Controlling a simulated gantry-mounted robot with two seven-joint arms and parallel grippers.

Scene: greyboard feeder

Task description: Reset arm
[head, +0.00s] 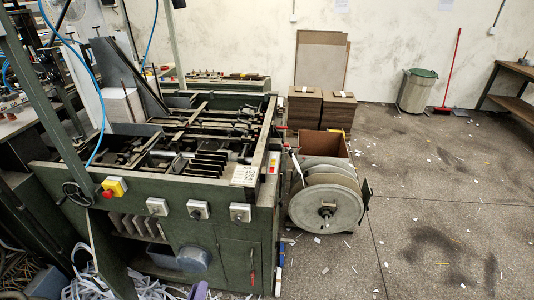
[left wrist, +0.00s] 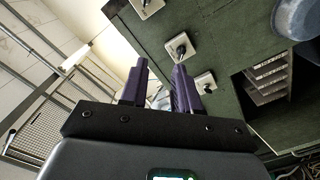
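The green greyboard feeder (head: 190,215) fills the left half of the head view, with its top open over dark rails and bars. My left gripper (head: 200,291) shows only as a small purple piece at the bottom edge of the head view, in front of the feeder. In the left wrist view the two purple fingers of my left gripper (left wrist: 160,88) stand apart with nothing between them. Beyond them the feeder's green panel (left wrist: 225,45) shows, with grey switch boxes. My right gripper is in neither view.
A large round reel (head: 326,207) stands at the feeder's right side. Stacks of brown board (head: 305,108) stand by the back wall, near a grey bin (head: 415,92) and a red broom (head: 452,70). White scraps lie at lower left.

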